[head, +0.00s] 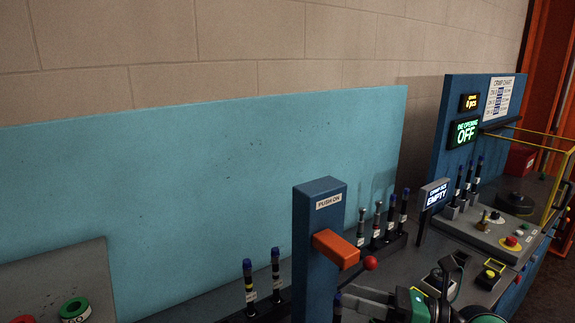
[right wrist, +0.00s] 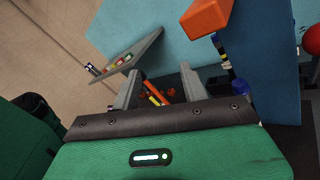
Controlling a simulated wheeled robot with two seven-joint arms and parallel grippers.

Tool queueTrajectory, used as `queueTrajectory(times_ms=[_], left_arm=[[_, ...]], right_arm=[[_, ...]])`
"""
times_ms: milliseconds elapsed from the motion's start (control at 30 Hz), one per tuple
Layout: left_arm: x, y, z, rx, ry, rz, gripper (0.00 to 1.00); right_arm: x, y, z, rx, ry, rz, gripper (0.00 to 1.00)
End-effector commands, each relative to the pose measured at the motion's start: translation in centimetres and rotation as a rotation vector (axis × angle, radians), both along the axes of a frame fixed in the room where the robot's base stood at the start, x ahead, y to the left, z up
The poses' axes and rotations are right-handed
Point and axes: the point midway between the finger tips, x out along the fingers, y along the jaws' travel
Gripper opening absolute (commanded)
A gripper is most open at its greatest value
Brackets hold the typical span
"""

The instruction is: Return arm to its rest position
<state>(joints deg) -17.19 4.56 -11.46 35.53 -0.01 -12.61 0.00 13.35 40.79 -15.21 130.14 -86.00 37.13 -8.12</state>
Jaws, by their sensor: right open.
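My right gripper (head: 368,298) is at the bottom of the head view, just right of the blue PUSH-ON post (head: 320,255). In the right wrist view its two grey fingers (right wrist: 158,88) stand apart, with nothing seen held between them. An orange block (head: 336,248) juts from the post above the gripper; it also shows in the right wrist view (right wrist: 205,18). A dark hose piece with blue ends (right wrist: 224,62) is beside the right finger in that view; I cannot tell whether they touch. My left gripper is not in view.
Hose ends stand in racks left (head: 276,272) and right (head: 377,222) of the post. A red ball (head: 370,262) is close above the gripper. A grey control panel (head: 505,232) and a small EMPTY sign (head: 435,194) are to the right. A teal backboard (head: 220,190) stands behind.

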Motion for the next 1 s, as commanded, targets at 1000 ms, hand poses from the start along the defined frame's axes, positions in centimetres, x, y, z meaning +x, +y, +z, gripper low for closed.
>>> queueTrajectory(times_ms=[1000], left_arm=[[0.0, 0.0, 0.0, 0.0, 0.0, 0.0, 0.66]], right_arm=[[-7.6, -14.5, -23.9, 1.893, 1.437, -1.371, 0.44]])
